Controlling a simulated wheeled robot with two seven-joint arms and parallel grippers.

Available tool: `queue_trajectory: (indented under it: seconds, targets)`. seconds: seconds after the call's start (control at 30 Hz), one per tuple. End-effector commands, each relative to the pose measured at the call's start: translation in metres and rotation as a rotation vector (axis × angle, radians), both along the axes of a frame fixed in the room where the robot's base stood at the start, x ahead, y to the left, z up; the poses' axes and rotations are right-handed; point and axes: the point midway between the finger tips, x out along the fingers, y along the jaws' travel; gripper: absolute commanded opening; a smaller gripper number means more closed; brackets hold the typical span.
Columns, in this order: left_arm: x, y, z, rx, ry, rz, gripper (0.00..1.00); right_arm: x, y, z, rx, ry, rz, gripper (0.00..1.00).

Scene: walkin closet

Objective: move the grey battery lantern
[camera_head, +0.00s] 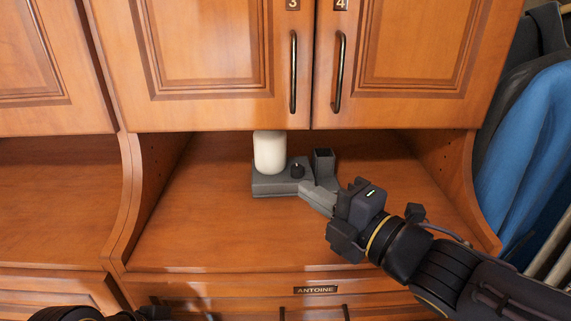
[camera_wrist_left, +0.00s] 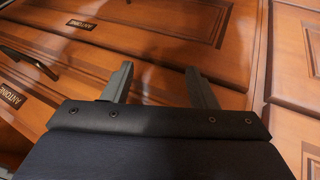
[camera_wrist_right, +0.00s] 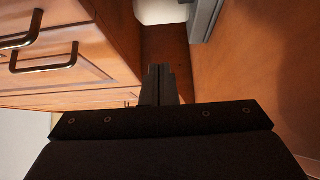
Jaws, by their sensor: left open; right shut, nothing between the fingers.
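The grey battery lantern (camera_head: 269,155) stands on the wooden shelf under the upper cabinets in the head view. It has a white globe, a grey base and a small black knob. In the right wrist view, its grey part (camera_wrist_right: 204,20) shows at the top, beside the white globe. My right gripper (camera_head: 312,192) is shut and empty at the lantern's right side. In the right wrist view its closed fingers (camera_wrist_right: 159,72) appear apart from the lantern. My left gripper (camera_wrist_left: 160,82) is open and empty, facing the cabinet front; only a little of it shows in the head view.
The wooden shelf (camera_head: 215,225) has free room left and in front of the lantern. Wooden side walls bound the niche. Upper doors with dark handles (camera_head: 293,72) hang above. A drawer labelled ANTOINE (camera_head: 316,290) is below. Blue clothing (camera_head: 525,145) hangs at the right.

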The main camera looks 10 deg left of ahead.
Motion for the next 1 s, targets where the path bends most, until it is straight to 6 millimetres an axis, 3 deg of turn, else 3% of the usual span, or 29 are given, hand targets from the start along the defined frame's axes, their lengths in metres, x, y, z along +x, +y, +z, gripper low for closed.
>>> queue_trajectory:
  seconds: [0.37, 0.63, 1.0]
  targets:
    - [0.0, 0.0, 0.004, 0.0, 0.0, 0.0, 0.52, 0.05, 0.064, 0.001, -0.005, 0.001, 0.0, 0.0]
    - [0.0, 0.0, 0.018, 0.0, 0.0, 0.0, 0.52, 0.082, 0.064, 0.001, -0.004, -0.001, -0.002, 0.0]
    - [0.0, 0.0, 0.018, 0.0, 0.0, 0.0, 0.52, 0.085, 0.065, 0.0, -0.003, -0.001, -0.002, 0.0]
